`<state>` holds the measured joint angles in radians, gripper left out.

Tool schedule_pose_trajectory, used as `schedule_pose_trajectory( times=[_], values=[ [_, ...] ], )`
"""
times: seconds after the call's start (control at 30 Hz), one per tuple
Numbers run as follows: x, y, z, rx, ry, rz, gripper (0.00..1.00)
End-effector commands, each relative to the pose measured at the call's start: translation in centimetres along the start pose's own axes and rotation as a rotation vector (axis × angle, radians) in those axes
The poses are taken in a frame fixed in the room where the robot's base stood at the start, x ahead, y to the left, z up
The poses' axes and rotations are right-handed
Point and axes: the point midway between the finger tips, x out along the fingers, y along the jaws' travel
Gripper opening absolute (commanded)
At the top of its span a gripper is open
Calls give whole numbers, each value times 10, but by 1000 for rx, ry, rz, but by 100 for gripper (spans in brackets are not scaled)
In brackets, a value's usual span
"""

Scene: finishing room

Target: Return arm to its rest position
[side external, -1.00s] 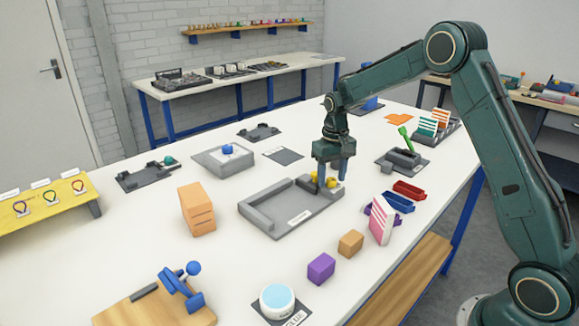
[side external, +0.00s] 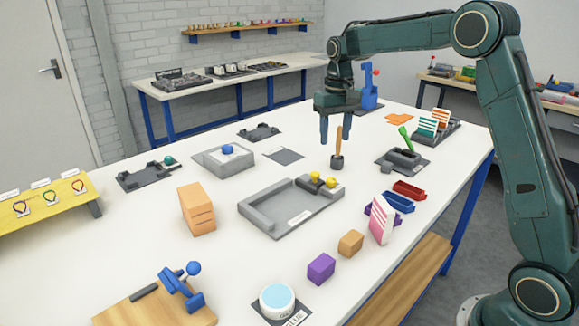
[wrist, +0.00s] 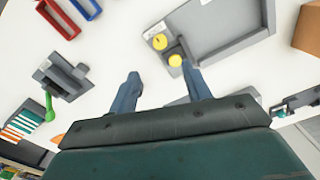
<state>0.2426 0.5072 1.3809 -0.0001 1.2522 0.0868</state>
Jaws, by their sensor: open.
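My gripper (side external: 336,133) is open and empty, pointing down above the far side of the white table (side external: 150,235). Its two fingers also show apart in the wrist view (wrist: 160,76). An upright wooden-handled tool (side external: 339,140) with a dark base stands just below and beside the fingers in the side view. I cannot tell whether its top lies between them or behind. My arm reaches in from the right, with its forearm nearly level.
A grey tray (side external: 255,213) with yellow knobs (side external: 316,183) lies in front of my gripper. A blue stand (side external: 369,95) rises behind it. A dark holder with a green-handled piece (side external: 405,136) and a striped-card rack (side external: 432,122) stand to the right. The air above is clear.

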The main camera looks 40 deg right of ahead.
Motion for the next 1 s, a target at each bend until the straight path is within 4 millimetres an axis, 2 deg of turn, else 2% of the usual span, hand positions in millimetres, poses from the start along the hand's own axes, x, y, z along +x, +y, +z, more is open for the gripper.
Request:
schedule_pose_trajectory(
  times=[0.2, 0.67, 0.87, 1.0],
  values=[
    [-11, 0, 0, 0, 1, 0, 49],
    [-15, -1, 3, -3, 5, 0, 49],
    [-30, -6, 20, -21, 32, -3, 49],
    [-47, -12, 43, -44, 66, -7, 49]
  ],
)
